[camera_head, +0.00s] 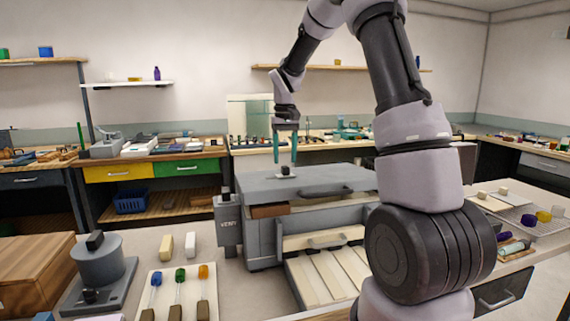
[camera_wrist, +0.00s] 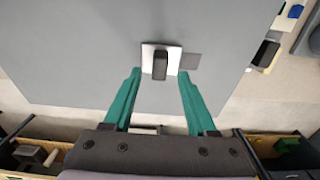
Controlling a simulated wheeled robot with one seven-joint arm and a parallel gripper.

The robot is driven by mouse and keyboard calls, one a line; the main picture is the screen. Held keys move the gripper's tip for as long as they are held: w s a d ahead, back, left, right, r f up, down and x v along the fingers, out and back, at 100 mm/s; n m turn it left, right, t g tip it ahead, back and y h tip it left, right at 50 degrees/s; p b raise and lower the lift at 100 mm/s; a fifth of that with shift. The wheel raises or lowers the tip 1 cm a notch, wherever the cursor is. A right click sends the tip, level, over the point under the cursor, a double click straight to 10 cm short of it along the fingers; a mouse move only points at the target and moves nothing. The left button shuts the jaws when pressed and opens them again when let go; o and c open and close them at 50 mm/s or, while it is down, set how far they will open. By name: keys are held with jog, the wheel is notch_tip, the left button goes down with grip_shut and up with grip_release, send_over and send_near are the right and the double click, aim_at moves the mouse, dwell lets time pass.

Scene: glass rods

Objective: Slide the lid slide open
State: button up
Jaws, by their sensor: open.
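The lid slide, a small pale plate with a black knob, (camera_head: 287,172) sits on the flat grey top of a large grey box (camera_head: 345,180). In the wrist view the slide's pale plate (camera_wrist: 149,50) is at upper centre, with its black knob (camera_wrist: 160,66) standing on it. My gripper (camera_head: 285,161) is open and points down over the slide. In the wrist view its teal fingertips (camera_wrist: 159,73) are on either side of the knob, apart from it.
The box has a dark handle (camera_head: 326,191) on its top and a slatted pale tray (camera_head: 325,275) in front. A grey post (camera_head: 228,225) stands at its left. A white board with coloured tools (camera_head: 180,290) and a round grey device (camera_head: 98,265) are front left.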

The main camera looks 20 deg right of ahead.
aim_at(285, 166)
notch_tip(285, 166, up, 8)
dwell(0.5)
jog(key=s+r+m+t+y, duration=0.1)
jog(key=s+r+m+t, duration=0.1)
jog(key=s, duration=1.3)
jog(key=s+d+r+m+t+y, duration=0.1)
jog(key=s+r+t, duration=0.4)
jog(key=s, duration=0.9)
jog(key=shift+s+m, duration=0.4)
jog(key=shift+m, duration=0.2)
jog(key=shift+r, duration=0.1)
dwell(0.6)
